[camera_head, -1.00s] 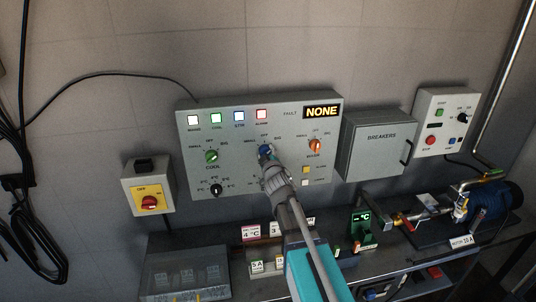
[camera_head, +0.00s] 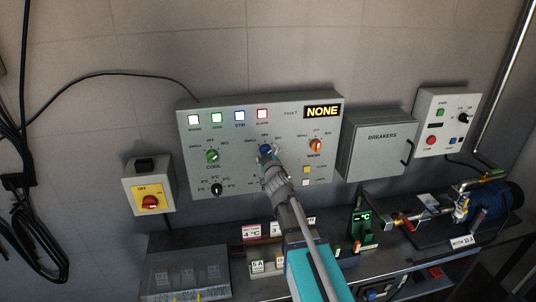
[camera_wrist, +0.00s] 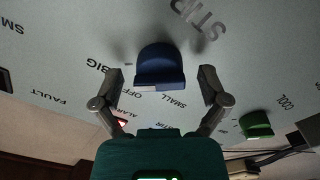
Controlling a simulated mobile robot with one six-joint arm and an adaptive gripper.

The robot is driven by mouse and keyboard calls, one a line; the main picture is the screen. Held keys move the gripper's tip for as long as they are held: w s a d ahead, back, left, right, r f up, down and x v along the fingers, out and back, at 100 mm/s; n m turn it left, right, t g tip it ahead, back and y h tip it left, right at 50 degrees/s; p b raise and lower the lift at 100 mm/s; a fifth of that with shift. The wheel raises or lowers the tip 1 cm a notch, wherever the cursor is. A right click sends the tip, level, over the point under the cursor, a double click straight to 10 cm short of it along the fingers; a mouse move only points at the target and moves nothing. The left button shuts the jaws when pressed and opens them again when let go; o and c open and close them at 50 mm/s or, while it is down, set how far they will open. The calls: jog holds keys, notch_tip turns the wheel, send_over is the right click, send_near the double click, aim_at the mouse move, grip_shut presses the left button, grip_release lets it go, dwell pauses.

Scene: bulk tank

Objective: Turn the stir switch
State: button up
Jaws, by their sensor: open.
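The stir switch is a blue knob (camera_head: 264,149) in the middle of the grey control panel (camera_head: 187,132). In the wrist view the blue knob (camera_wrist: 160,65) is seen close up, with the upside-down OFF, SMALL and BIG labels around it. My gripper (camera_wrist: 161,84) is open, with one finger on each side of the knob and a visible gap on both sides. In the head view my gripper (camera_head: 267,157) reaches the panel from below and hides part of the knob.
A green COOL knob (camera_head: 212,156) sits left of the blue knob, and an orange knob (camera_head: 316,145) sits right. A small black knob (camera_head: 216,190) is below. A yellow-faced box with a red switch (camera_head: 150,201) and a breaker box (camera_head: 376,147) flank the panel. A cluttered bench runs below.

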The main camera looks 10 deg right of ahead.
jog(key=shift+s, duration=0.15)
jog(key=s, duration=0.7)
jog(key=shift+s+f, duration=0.1)
dwell(0.6)
jog(key=s+d+f+m+g+h, duration=0.1)
jog(key=s+f+m+g, duration=0.1)
jog(key=s+f+g, duration=0.3)
jog(key=s+d+f+m+g, duration=0.1)
jog(key=f+m+g, duration=0.25)
jog(key=f, duration=0.35)
jog(key=s+a+f+m+g, duration=0.1)
jog(key=s+f+g, duration=0.2)
jog(key=s, duration=0.4)
jog(key=s+a+f+m+g+y, duration=0.1)
jog(key=s+f+g, duration=0.2)
jog(key=s+g, duration=0.3)
jog(key=shift+s+f, duration=0.2)
jog(key=shift+s, duration=0.75)
jog(key=shift+d+g, duration=0.1)
jog(key=shift+g, duration=0.15)
jog(key=shift+c, duration=0.2)
